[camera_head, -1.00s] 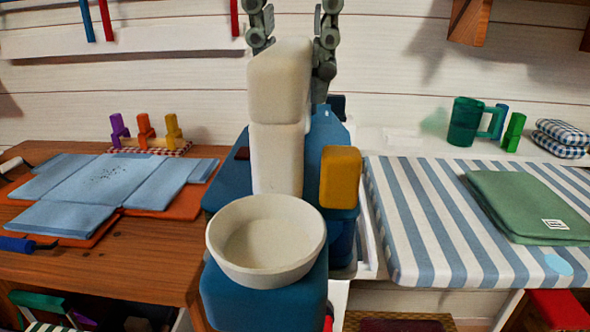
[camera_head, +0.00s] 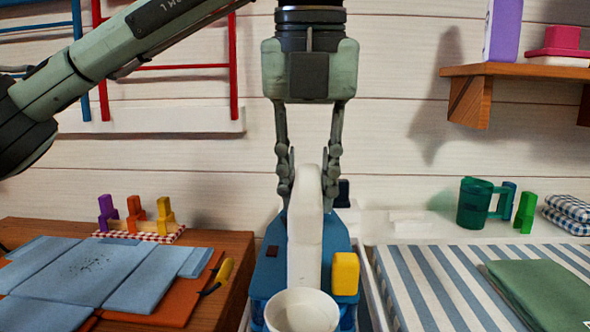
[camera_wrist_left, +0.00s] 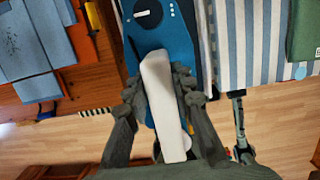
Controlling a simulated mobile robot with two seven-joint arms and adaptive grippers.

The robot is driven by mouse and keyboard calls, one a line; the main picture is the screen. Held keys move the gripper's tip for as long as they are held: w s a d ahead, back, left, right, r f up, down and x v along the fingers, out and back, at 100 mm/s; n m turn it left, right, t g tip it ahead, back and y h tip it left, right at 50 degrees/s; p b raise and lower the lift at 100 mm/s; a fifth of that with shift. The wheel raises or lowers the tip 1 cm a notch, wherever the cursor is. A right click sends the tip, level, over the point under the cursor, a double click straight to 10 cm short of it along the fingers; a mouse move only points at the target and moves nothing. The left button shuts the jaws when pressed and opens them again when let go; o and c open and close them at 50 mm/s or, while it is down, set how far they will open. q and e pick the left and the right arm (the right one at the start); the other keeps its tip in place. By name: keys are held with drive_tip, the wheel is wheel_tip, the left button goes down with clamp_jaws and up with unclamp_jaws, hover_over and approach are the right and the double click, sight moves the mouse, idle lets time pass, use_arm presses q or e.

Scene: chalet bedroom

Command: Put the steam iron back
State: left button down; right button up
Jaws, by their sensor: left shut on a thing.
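The steam iron has a blue body (camera_head: 268,270), a tall white handle (camera_head: 305,240), a yellow block (camera_head: 345,273) on its right side and a round white bowl-like part (camera_head: 302,312) at the near end. My left gripper (camera_head: 308,175) comes from above and is shut on the white handle, a finger on each side. In the left wrist view the handle (camera_wrist_left: 160,95) lies between the fingers, with the blue body (camera_wrist_left: 168,40) beneath. The iron's underside is hidden, so I cannot tell whether it touches anything. My right gripper is not in view.
A wooden table (camera_head: 222,300) with blue folded cloth (camera_head: 90,270) is on the left. A striped ironing board (camera_head: 430,290) with green cloth (camera_head: 545,295) is on the right. A green mug (camera_head: 473,203) stands behind it. A wall shelf (camera_head: 480,70) is above right.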

sight(318, 163)
use_arm(q)
drive_tip(key=w, duration=0.1)
drive_tip(key=w+f, duration=0.1)
drive_tip(key=w+d+f, duration=0.1)
drive_tip(key=w, duration=0.1)
drive_tip(key=shift+f, duration=0.15)
drive_tip(key=shift+w+f, duration=0.15)
drive_tip(key=shift+f, duration=1.9)
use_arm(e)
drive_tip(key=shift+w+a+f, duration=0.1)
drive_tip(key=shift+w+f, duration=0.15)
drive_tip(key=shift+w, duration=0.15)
use_arm(q)
drive_tip(key=c, duration=1.3)
unclamp_jaws()
